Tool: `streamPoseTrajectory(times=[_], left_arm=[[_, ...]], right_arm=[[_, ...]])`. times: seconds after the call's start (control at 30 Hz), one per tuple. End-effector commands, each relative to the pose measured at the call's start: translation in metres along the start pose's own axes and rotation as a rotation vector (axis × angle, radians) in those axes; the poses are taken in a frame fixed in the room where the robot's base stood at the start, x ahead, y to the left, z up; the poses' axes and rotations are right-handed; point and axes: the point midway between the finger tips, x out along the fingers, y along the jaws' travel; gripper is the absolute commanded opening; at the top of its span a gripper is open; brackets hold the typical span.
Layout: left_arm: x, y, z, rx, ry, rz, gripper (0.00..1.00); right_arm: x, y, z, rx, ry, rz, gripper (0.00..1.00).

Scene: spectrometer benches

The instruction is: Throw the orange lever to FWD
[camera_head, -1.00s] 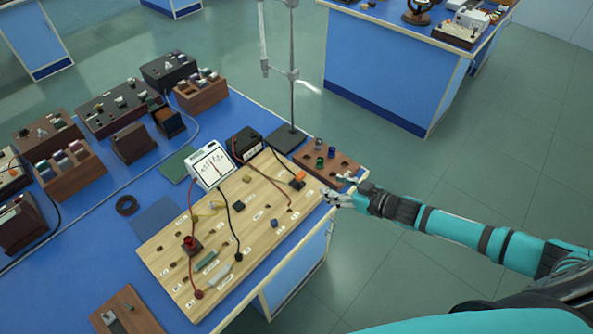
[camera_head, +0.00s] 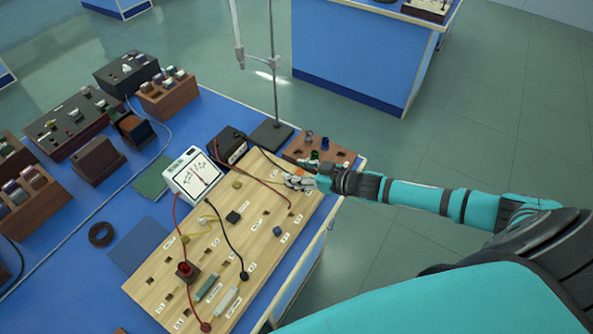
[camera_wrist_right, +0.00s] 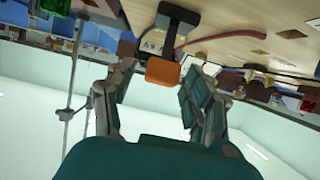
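The orange lever knob (camera_wrist_right: 163,72) shows large in the right wrist view, on a black arm (camera_wrist_right: 178,32) that runs to the wooden board (camera_head: 205,230). In the head view my right gripper (camera_head: 297,182) is at the board's far right end and mostly hides the lever. In the right wrist view its fingers (camera_wrist_right: 160,95) are spread, one on each side of the orange knob, with a gap between them and the knob. A white label with dark lettering lies behind the lever, too small to read surely. My left gripper is not in view.
A white meter (camera_head: 193,178) and a black box (camera_head: 228,146) stand behind the board. A red wire (camera_head: 262,183) runs close by the gripper. A brown block with coloured knobs (camera_head: 335,157) and a metal stand (camera_head: 270,132) are near the arm.

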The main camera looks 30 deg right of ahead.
Motion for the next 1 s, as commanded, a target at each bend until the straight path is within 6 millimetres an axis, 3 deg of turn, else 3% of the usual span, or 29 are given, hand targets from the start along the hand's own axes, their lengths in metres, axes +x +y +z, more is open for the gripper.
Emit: streamPoseTrajectory(times=[0.07, 0.4, 0.8, 1.0], left_arm=[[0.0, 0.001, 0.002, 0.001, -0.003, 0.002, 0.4], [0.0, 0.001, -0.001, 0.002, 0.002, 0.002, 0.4], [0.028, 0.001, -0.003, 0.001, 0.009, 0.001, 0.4], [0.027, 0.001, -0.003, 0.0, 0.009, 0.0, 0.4]], right_arm=[[0.0, 0.0, 0.0, 0.0, 0.0, 0.0, 0.43], [0.0, 0.0, 0.0, 0.0, 0.0, 0.0, 0.0], [-0.005, -0.001, 0.01, 0.004, 0.135, 0.0, 0.0], [-0.007, 0.0, 0.006, -0.001, 0.155, 0.001, 0.0]])
